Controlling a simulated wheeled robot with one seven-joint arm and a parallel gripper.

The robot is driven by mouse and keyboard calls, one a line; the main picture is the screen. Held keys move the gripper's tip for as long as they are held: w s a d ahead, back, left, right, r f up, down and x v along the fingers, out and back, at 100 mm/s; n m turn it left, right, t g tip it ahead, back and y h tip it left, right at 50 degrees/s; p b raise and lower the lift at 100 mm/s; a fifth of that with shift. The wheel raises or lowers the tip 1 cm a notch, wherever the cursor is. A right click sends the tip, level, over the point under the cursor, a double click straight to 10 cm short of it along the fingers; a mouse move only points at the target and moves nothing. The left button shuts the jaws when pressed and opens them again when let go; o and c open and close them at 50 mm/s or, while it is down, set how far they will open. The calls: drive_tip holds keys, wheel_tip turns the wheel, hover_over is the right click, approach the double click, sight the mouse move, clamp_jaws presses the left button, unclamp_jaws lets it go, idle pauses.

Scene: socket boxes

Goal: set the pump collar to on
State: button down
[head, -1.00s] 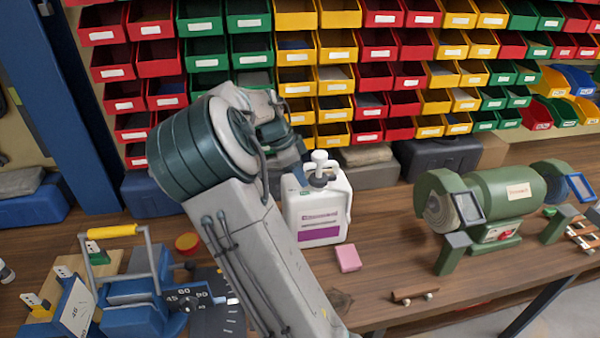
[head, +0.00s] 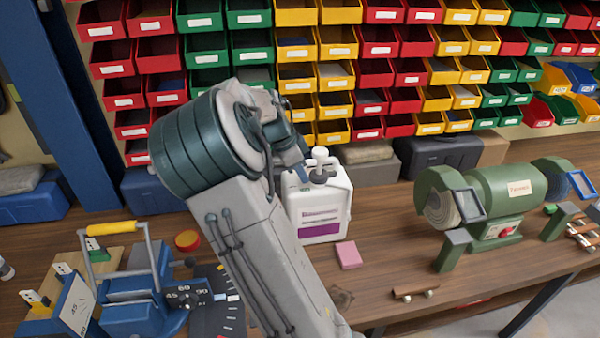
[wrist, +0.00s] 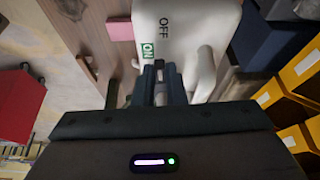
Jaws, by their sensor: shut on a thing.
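The white pump bottle (head: 322,208) stands upright on the bench with a purple-striped label. Its pump head (head: 320,154) is white, and a grey pump collar (head: 322,176) sits below it. In the wrist view the bottle (wrist: 195,20) carries a black OFF mark (wrist: 165,25) and a green ON mark (wrist: 149,50). My gripper (wrist: 162,74) is at the bottle's top, its fingers shut on the collar, close to the ON mark. The fingers hide most of the collar there, so its exact setting is unclear. In the head view my arm hides most of the gripper.
A pink block (head: 348,255) lies in front of the bottle. A green bench grinder (head: 500,195) stands at the right, and a blue mitre device (head: 135,285) at the left. Dark cases (head: 437,155) and rows of bins stand behind. Bench right of the pink block is partly clear.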

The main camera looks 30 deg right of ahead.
sight(314, 179)
drive_tip(key=s+n+t+b, duration=0.1)
drive_tip(key=n+b, duration=0.1)
drive_tip(key=n, duration=0.1)
drive_tip(key=shift+s+f, duration=0.1)
drive_tip(key=shift+s, duration=0.1)
drive_tip(key=n+b, duration=0.1)
drive_tip(key=s+n+t, duration=0.1)
drive_tip(key=shift+d+n+b, duration=0.1)
drive_tip(key=shift+n+b, duration=0.3)
drive_tip(key=n+b, duration=0.1)
drive_tip(key=s+n+t+b, duration=0.1)
drive_tip(key=n, duration=0.1)
drive_tip(key=shift+s+d+t+y, duration=0.15)
drive_tip(key=shift+d+t+y, duration=0.15)
drive_tip(key=shift+d, duration=0.05)
drive_tip(key=shift+s+d+n+t+y+b, duration=0.2)
drive_tip(key=shift+n+b, duration=0.15)
drive_tip(key=shift+n, duration=0.25)
drive_tip(key=shift+s+d+n+t+y+b, duration=0.15)
drive_tip(key=shift+n+b, duration=0.2)
drive_tip(key=shift+n, duration=0.25)
drive_tip(key=shift+a+r, duration=0.1)
drive_tip(key=shift+r, duration=0.1)
drive_tip(key=c, duration=1.5)
unclamp_jaws()
